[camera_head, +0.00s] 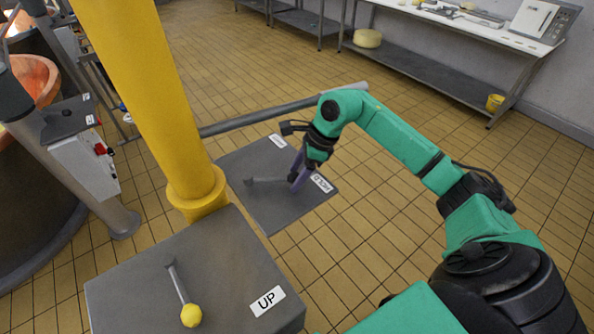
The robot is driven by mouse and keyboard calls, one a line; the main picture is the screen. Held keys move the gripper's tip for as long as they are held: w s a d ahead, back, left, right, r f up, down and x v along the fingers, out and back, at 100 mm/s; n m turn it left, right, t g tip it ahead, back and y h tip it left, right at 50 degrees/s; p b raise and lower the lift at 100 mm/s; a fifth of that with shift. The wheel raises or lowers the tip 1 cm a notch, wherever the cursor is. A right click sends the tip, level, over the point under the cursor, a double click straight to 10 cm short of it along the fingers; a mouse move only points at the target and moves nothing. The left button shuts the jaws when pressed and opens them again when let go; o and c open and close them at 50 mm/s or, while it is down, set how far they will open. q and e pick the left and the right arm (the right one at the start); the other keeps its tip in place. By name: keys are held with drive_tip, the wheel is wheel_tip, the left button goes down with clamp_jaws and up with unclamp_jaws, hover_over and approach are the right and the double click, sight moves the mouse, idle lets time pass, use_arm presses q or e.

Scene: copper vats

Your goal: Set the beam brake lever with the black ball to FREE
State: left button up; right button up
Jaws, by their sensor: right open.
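The beam brake lever (262,181) is a thin grey rod lying over a dark grey plate (270,215) in the middle of the view. It points right, towards a white label (321,183) at the plate's right edge; its small lettering is hard to read. Another white label (277,141) sits at the plate's far edge, also too small to read surely. My right gripper (298,174) is open, with its fingers down at the lever's right end. The black ball is mostly hidden by the fingers, and I cannot tell whether they touch it.
A nearer grey box (215,265) carries a lever with a yellow ball (191,315) and an UP label (267,300). A thick yellow post (165,100) rises behind it. A grey rail (265,114) runs behind the plate. Copper vats (35,80) stand left; tiled floor is clear right.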

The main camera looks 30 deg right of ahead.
drive_tip(key=shift+w+f, duration=0.1)
drive_tip(key=shift+w, duration=0.1)
drive_tip(key=shift+s+d, duration=0.15)
drive_tip(key=shift+d, duration=0.05)
clamp_jaws()
idle(0.9)
